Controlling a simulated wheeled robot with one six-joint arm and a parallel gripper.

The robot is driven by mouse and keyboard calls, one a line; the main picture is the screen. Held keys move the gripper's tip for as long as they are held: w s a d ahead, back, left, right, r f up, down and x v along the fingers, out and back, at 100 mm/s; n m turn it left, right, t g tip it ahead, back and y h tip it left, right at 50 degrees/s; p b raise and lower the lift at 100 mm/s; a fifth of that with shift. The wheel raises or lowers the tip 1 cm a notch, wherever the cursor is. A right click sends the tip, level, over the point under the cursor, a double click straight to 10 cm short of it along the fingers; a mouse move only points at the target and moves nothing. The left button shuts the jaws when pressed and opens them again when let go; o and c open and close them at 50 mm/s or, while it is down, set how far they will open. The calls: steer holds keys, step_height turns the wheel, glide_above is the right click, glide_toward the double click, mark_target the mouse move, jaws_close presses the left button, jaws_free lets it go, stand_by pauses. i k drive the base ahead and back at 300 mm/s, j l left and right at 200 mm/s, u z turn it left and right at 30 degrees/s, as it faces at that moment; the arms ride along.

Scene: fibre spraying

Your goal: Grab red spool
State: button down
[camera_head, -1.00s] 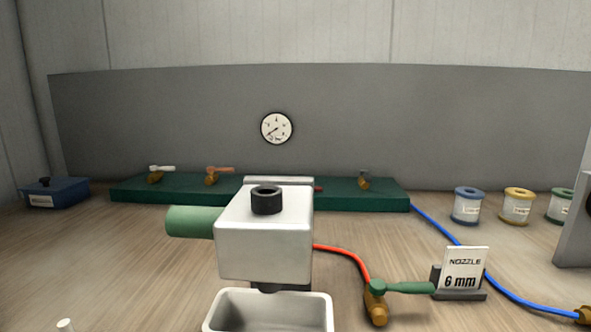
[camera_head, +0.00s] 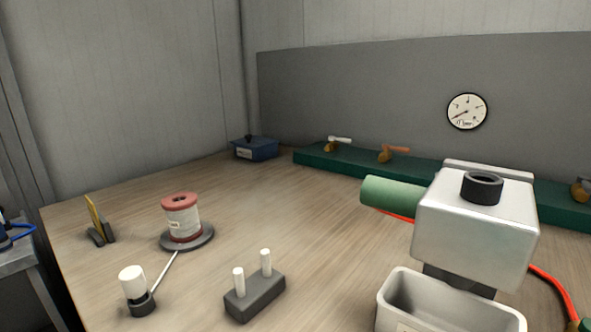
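The red spool (camera_head: 181,218) stands upright at the left of the wooden table, with red flanges and a pale labelled middle. It sits on a dark round base (camera_head: 187,237). A thin white rod runs from near the base down to a white-capped holder (camera_head: 135,286). My gripper does not show in this view, so its opening and its distance from the spool cannot be seen.
A dark block with two white pegs (camera_head: 255,296) stands right of the spool. A white machine with a green cylinder (camera_head: 473,220) and a pale tray (camera_head: 446,307) fill the right. A blue box (camera_head: 255,149) is at the back. The table's middle is clear.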

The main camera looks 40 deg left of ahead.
mark_target(182, 217)
steer(key=u, duration=1.55)
